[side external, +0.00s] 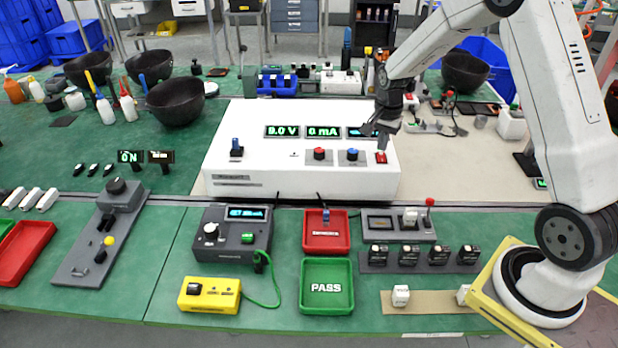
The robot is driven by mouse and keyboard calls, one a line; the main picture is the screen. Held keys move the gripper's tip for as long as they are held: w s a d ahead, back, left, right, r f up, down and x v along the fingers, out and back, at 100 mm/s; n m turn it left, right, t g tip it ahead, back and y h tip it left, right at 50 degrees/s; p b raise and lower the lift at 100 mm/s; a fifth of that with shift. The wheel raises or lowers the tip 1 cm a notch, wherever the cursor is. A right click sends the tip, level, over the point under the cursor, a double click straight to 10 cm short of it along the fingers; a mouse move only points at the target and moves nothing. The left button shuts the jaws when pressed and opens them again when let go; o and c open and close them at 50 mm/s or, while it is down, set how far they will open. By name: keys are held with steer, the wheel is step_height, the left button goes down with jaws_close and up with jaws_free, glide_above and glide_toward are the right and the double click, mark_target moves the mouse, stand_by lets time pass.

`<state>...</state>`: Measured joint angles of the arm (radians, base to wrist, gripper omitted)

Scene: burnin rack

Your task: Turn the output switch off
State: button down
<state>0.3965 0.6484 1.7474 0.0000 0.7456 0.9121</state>
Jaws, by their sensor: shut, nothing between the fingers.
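A white bench power supply (300,180) stands at the middle of the bench. Labels are too small to tell which is the output switch. My gripper (381,143) is shut and empty, just above the red switch. I cannot tell whether it touches it.
Red (319,153) and blue (352,155) knobs sit left of the red switch. In front are a red tray (326,246), a green PASS tray (326,304), a grey meter (245,250) and a rack of dark blocks (420,262). Black bowls (175,102) stand behind left.

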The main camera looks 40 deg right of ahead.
mark_target(381, 153)
steer(key=shift+f, duration=0.8)
stand_by(0.6)
steer(key=shift+r, duration=3.55)
steer(key=s+a+n+t, duration=0.2)
steer(key=s+a+n, duration=1.3)
steer(key=a, duration=0.3)
steer(key=shift+f+t, duration=0.3)
steer(key=shift+f, duration=0.1)
